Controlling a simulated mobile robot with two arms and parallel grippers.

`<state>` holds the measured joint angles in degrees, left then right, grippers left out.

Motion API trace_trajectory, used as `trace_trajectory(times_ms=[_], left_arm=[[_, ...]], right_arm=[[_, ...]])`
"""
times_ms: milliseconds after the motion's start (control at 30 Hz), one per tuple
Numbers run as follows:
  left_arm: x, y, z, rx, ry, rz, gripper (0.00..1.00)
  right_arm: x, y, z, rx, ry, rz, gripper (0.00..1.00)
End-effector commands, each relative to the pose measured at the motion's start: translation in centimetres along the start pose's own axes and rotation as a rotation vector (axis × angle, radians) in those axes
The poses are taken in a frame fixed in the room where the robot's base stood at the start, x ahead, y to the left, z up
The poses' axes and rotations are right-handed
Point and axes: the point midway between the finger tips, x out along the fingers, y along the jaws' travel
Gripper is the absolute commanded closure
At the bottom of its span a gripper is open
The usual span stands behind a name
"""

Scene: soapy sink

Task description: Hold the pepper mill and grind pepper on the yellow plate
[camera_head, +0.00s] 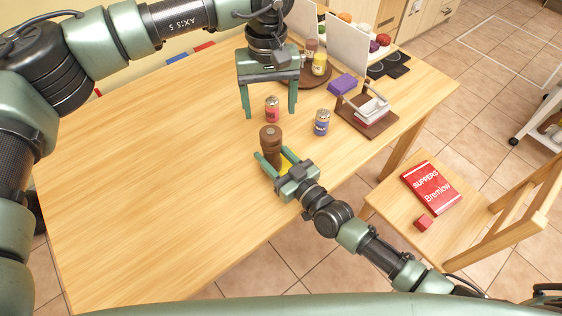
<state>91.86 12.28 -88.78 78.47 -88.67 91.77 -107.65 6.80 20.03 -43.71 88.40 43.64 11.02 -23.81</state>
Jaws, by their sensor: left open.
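The brown wooden pepper mill (270,140) stands upright near the middle of the table. My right gripper (271,153) reaches in from the lower right with its fingers on either side of the mill's lower part; whether they press on it I cannot tell. A small patch of yellow, likely the yellow plate (286,166), shows between the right fingers; the rest is hidden. My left gripper (270,113) comes from above, open, fingers pointing down. A red can (272,108) appears between its fingertips, but I cannot tell if it is truly between them.
A blue can (322,122) stands right of the red one. A brown rack (366,117), a purple block (342,84) and a round wooden tray (316,78) with bottles lie behind. The table's left half (130,190) is clear. A chair (440,225) holds a red book (431,187).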

Motion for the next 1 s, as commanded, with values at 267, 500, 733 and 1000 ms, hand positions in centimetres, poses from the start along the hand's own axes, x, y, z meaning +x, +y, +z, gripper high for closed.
trace_trajectory(times_ms=[267,500,733,1000], left_arm=[[4.2,-0.1,0.1,0.001,-0.004,-0.003,0.27],[7.7,-0.1,0.1,0.002,-0.004,-0.004,0.27],[9.8,0.0,0.1,0.003,-0.003,-0.003,0.27],[10.5,0.0,0.1,0.002,-0.003,-0.002,0.27]], right_arm=[[0.0,0.0,0.0,0.0,0.001,0.0,0.79],[0.0,0.0,-0.1,0.0,0.001,0.0,0.79],[0.0,0.0,0.0,0.0,0.001,0.0,0.79],[0.0,0.0,0.0,0.0,0.001,0.0,0.79]])
